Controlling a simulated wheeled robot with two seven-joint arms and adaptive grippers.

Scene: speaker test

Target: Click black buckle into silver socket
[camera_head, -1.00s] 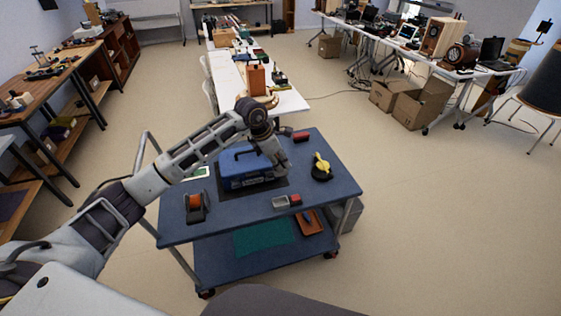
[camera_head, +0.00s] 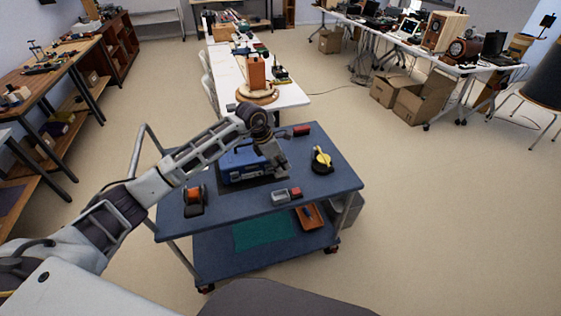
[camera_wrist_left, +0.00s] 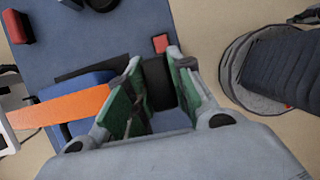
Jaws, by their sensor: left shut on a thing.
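My left gripper (camera_head: 281,172) is at the right end of the blue case on the cart, just behind the silver socket. An orange strip (camera_wrist_left: 60,110) runs left from the gripper across the blue case. The silver socket (camera_head: 280,196) with its red end lies near the cart's front edge. In the left wrist view only its red end (camera_wrist_left: 160,43) shows clearly, beyond the fingertips. My right gripper is not in view.
The blue case (camera_head: 236,170) sits on the cart top (camera_head: 235,208). A black-and-orange tape dispenser (camera_head: 193,198) stands at left, a yellow-and-black object (camera_head: 322,160) at right, and a red block (camera_head: 302,130) at the back. The front right of the top is clear.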

